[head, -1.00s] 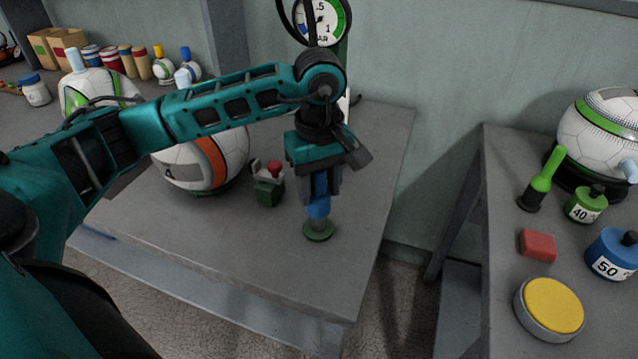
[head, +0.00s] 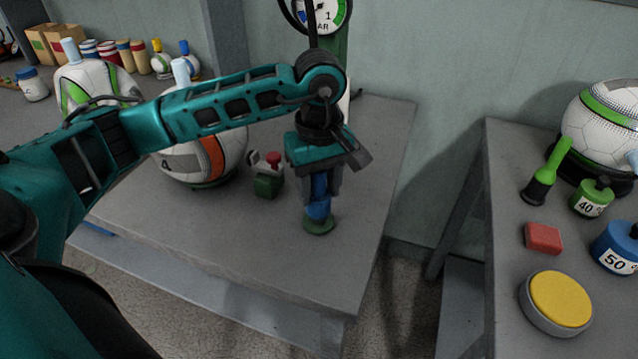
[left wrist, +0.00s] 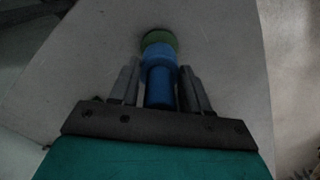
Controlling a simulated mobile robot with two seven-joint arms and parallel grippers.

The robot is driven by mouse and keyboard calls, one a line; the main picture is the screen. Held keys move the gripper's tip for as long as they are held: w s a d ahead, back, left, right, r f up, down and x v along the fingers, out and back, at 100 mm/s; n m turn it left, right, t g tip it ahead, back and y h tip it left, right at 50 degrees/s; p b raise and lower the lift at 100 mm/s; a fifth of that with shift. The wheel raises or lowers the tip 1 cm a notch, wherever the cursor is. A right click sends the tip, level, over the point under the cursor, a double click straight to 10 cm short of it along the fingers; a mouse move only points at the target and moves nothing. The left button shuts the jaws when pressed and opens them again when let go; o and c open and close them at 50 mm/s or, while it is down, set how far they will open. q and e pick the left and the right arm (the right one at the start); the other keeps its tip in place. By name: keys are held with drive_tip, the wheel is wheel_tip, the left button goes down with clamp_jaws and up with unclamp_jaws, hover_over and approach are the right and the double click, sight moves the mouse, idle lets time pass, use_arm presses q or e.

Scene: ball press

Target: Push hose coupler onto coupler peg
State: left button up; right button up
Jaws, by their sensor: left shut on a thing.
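My left gripper (head: 320,190) points down over the table and is shut on the blue hose coupler (head: 318,210). The coupler stands about upright between the fingers, just above or on the green round base of the coupler peg (head: 318,227). In the left wrist view the blue coupler (left wrist: 159,85) shows between the two grey fingers, with the green base (left wrist: 160,38) at its far end. The peg itself is hidden by the coupler, so I cannot tell how deep it sits. My right gripper is not in view.
A green block with a red knob (head: 270,183) stands left of the gripper, and a ball (head: 205,158) sits behind it. A pressure gauge (head: 322,14) is at the back. The right table (head: 508,215) holds weights, a red block and a yellow button. The front tabletop is clear.

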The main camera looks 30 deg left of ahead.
use_arm(q)
drive_tip(key=shift+f+b, duration=0.85)
drive_tip(key=shift+f, duration=0.15)
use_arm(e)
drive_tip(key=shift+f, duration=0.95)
use_arm(q)
drive_tip(key=o, duration=1.2)
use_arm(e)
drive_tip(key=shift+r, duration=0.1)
use_arm(q)
wheel_tip(320, 180, up, 13)
drive_tip(key=shift+p, duration=0.7)
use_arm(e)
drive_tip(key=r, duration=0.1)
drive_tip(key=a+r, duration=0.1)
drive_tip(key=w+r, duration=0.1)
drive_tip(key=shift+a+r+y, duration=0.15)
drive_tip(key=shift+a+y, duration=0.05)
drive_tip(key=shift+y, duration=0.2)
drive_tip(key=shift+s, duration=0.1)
